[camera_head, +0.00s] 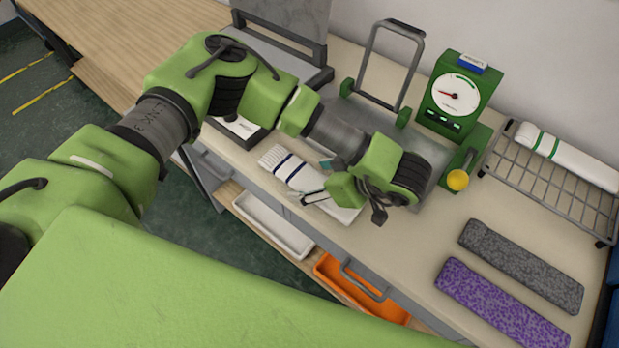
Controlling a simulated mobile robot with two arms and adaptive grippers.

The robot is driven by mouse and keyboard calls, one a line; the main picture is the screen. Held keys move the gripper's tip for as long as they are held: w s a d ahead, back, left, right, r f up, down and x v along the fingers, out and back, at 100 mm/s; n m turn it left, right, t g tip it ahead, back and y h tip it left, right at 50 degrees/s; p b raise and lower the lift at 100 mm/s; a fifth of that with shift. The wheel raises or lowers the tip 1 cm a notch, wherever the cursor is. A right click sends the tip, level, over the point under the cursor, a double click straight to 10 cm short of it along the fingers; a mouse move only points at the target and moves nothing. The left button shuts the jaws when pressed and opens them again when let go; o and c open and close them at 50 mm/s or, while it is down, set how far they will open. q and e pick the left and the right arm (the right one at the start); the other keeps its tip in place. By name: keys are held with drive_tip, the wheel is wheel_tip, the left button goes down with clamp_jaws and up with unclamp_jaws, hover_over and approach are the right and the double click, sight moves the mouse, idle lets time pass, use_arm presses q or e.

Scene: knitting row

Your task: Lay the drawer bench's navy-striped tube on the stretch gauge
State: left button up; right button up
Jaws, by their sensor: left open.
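The white tube with navy stripes (288,170) lies on the bench near its front edge, beside and partly behind my left gripper. My left gripper (345,203) is open over the near end of the tube, its fingers spread; it does not hold the tube. Whether a finger touches it I cannot tell. The stretch gauge (456,96) stands behind and to the right, green with a white dial, a grey base and a yellow ball knob (457,180). My left arm hides much of the base. My right gripper is not in view.
A wire rack (550,182) at the right holds a white, green-striped tube (567,156). Grey (520,264) and purple (500,302) speckled pieces lie in front of it. White (272,224) and orange (360,290) trays sit below the bench's front edge.

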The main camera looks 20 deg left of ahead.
use_arm(q)
drive_tip(key=c, duration=1)
drive_tip(key=shift+o, duration=0.2)
drive_tip(key=shift+r, duration=0.15)
